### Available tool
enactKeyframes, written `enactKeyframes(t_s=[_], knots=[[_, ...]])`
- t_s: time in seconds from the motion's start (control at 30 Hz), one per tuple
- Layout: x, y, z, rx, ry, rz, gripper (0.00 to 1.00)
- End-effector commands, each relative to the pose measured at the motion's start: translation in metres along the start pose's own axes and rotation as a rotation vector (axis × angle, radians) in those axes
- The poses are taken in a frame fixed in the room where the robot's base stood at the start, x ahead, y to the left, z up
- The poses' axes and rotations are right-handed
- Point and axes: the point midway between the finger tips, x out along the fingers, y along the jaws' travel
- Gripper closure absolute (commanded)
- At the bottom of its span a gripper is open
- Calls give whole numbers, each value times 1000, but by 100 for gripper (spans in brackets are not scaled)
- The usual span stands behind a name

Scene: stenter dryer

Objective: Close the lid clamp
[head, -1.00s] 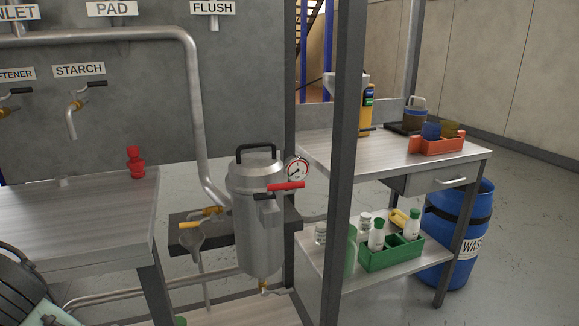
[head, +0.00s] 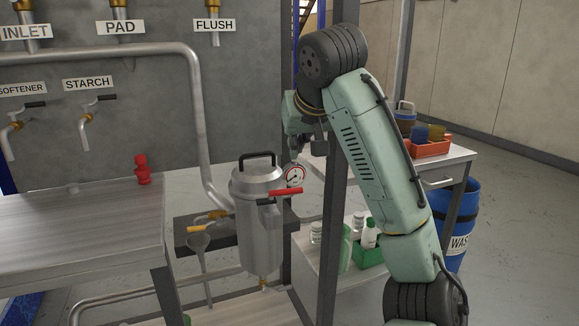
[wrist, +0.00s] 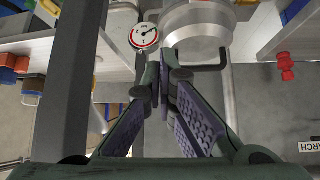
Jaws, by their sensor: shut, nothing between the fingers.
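The grey metal vessel (head: 260,232) stands upright at the middle of the head view. Its lid (head: 258,182) is on top and carries a black loop handle (head: 258,158). The lid clamp's red lever (head: 286,192) sticks out to the right at the vessel's upper side, roughly level. My gripper (wrist: 163,78) is shut and empty in the wrist view. The lid (wrist: 193,20) and black handle (wrist: 208,63) lie beyond its fingertips there. I cannot make out the red lever in the wrist view. In the head view my gripper is small and partly hidden, above and right of the lid.
A round pressure gauge (head: 294,176) sits beside the vessel, close to a dark upright post (head: 338,185). A pipe (head: 197,120) runs down left of the vessel. A metal table (head: 80,230) stands left, with a red object (head: 142,168) on it.

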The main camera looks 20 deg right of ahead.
Motion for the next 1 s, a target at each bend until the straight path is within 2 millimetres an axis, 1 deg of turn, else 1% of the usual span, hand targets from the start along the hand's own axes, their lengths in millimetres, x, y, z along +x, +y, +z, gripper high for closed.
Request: enactKeyframes(t_s=[0.17,0.53,0.6,0.73,0.87,1.0], knots=[[22,0,1,1,-6,-1,100],[99,0,0,0,-4,0,100],[91,2,10,-1,2,2,100],[83,1,24,-1,1,1,100],[78,0,32,-2,1,0,100],[77,-1,35,-1,0,-1,100]])
